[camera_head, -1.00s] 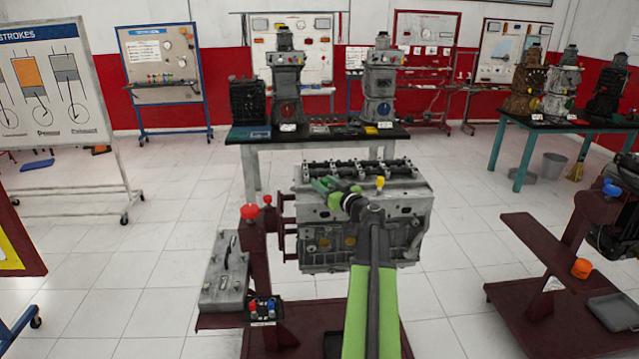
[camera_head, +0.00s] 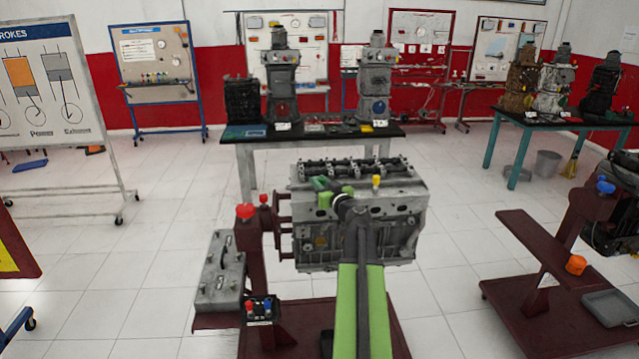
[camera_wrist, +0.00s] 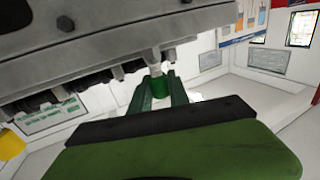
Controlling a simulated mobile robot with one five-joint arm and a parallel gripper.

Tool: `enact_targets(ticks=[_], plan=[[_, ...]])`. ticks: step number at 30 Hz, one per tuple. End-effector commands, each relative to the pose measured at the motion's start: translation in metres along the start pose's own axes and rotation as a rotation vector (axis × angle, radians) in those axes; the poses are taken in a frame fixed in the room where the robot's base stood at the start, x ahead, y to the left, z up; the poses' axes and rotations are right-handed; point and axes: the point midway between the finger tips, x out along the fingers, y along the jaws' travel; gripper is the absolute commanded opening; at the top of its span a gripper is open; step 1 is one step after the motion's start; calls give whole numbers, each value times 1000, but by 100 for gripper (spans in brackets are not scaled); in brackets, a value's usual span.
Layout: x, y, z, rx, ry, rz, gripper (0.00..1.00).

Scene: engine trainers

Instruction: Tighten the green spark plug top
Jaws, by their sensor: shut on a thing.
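The green spark plug top (camera_wrist: 160,86) shows in the wrist view as a small dark green cylinder between my fingertips. My gripper (camera_wrist: 160,92) is shut on it, with one finger on each side. A pale metal stem shows just above it, against the grey engine's edge (camera_wrist: 110,50). In the head view, my gripper (camera_head: 322,188) is at the upper front left of the engine block (camera_head: 404,205), and the green top cannot be told apart from my green fingers there. A yellow plug top (camera_head: 376,181) stands on the engine to the right.
The engine sits on a dark red stand with red knobs (camera_head: 246,211) at its left. Another red stand (camera_head: 540,245) is at the right, and a black-topped table (camera_head: 310,134) is behind. White floor lies between.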

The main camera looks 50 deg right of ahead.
Motion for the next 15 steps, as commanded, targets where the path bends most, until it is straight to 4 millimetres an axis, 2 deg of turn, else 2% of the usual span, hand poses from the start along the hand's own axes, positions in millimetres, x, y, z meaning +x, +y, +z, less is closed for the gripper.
enact_targets(ticks=[15], plan=[[0, -2, 0, 0, 0, 396, 0]])
